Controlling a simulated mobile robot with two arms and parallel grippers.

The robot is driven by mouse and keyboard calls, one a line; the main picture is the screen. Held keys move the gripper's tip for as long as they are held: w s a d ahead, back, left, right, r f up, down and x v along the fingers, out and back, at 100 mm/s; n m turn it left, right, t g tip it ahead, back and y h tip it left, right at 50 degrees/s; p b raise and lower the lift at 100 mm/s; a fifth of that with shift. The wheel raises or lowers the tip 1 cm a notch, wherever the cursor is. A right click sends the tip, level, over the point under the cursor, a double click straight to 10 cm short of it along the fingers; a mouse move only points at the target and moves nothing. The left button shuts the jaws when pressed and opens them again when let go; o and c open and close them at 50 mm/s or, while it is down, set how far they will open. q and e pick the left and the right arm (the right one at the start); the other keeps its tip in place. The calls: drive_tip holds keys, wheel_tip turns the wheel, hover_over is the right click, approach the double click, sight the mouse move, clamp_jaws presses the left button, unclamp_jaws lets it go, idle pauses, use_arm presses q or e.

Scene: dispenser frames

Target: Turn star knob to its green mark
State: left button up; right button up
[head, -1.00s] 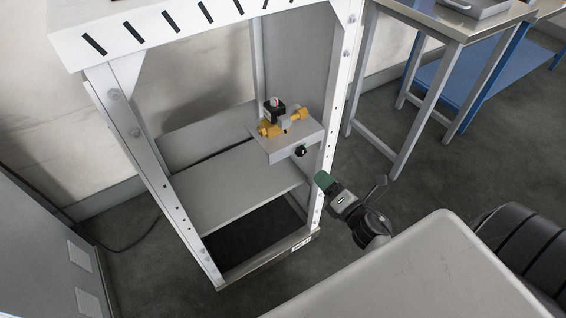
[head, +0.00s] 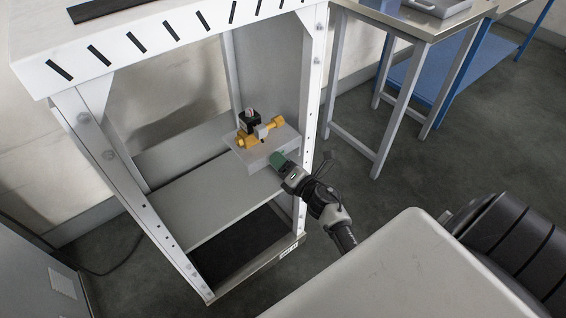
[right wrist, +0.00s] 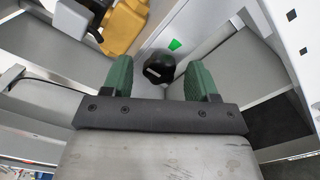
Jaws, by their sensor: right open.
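The black star knob (right wrist: 159,67) sits on the front face of a grey block in the right wrist view. A green mark (right wrist: 175,44) lies on the face just above it and slightly right. A pale line shows on the knob. My right gripper (right wrist: 161,80) is open, its two green fingers on either side of the knob with gaps. In the head view my right gripper (head: 278,158) is at the front of the grey block (head: 262,152) and hides the knob. My left gripper is not in view.
A brass valve (head: 262,132) with a black top sits on the block. White frame posts (head: 312,90) stand close to the right of the block. A grey shelf (head: 205,205) lies below. A steel table (head: 420,25) stands at the back right.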

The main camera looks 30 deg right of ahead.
drive_tip(key=c, duration=0.9)
drive_tip(key=m+p, duration=0.6)
drive_tip(key=m, duration=1.1)
drive_tip(key=shift+m, duration=0.3)
drive_tip(key=o, duration=0.9)
